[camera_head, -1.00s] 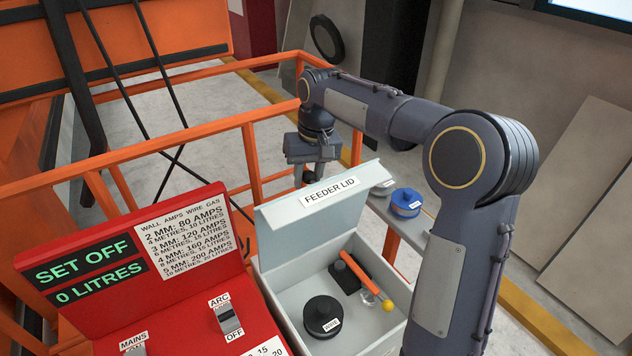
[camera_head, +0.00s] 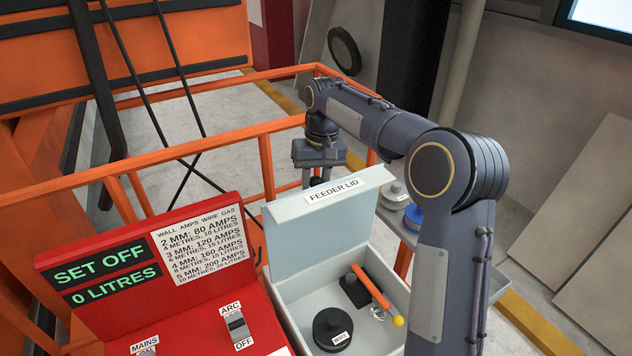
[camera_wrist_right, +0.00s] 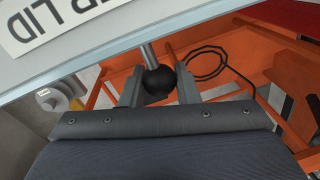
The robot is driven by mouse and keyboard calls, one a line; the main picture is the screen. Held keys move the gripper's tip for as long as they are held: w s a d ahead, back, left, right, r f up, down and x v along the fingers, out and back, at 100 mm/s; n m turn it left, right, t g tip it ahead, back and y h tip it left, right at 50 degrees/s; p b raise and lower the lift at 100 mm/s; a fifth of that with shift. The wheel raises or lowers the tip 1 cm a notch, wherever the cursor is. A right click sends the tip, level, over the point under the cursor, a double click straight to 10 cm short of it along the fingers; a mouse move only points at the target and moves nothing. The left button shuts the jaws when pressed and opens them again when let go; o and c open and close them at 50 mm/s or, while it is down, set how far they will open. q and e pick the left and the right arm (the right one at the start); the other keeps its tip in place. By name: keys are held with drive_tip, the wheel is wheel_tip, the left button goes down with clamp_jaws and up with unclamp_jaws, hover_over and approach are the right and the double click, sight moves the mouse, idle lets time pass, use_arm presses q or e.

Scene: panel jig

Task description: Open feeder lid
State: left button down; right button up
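The pale grey feeder lid (camera_head: 315,228), labelled FEEDER LID, stands raised at the back of the open feeder box (camera_head: 392,262). My right gripper (camera_head: 316,176) is behind the lid's upper edge, fingers pointing down and partly hidden by the lid. In the right wrist view, a black ball knob (camera_wrist_right: 158,80) on a metal stem from the lid sits between the fingers of my right gripper (camera_wrist_right: 160,88). The fingers lie close on both sides and appear shut on it. The lid (camera_wrist_right: 120,45) fills the top left there. My left gripper is not in view.
Inside the box are a black wire spool (camera_head: 332,328) and an orange lever (camera_head: 371,287) with a yellow tip. A red control panel (camera_head: 215,300) stands at left. Orange rails (camera_head: 200,147) run behind. A blue spool (camera_head: 413,218) rests on a side shelf at right.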

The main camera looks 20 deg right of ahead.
drive_tip(key=o, duration=0.4)
drive_tip(key=shift+w+a+f, duration=0.1)
drive_tip(key=shift+a, duration=0.05)
drive_tip(key=r, duration=0.5)
drive_tip(key=d+r, duration=0.1)
drive_tip(key=r, duration=0.1)
drive_tip(key=shift+r, duration=0.45)
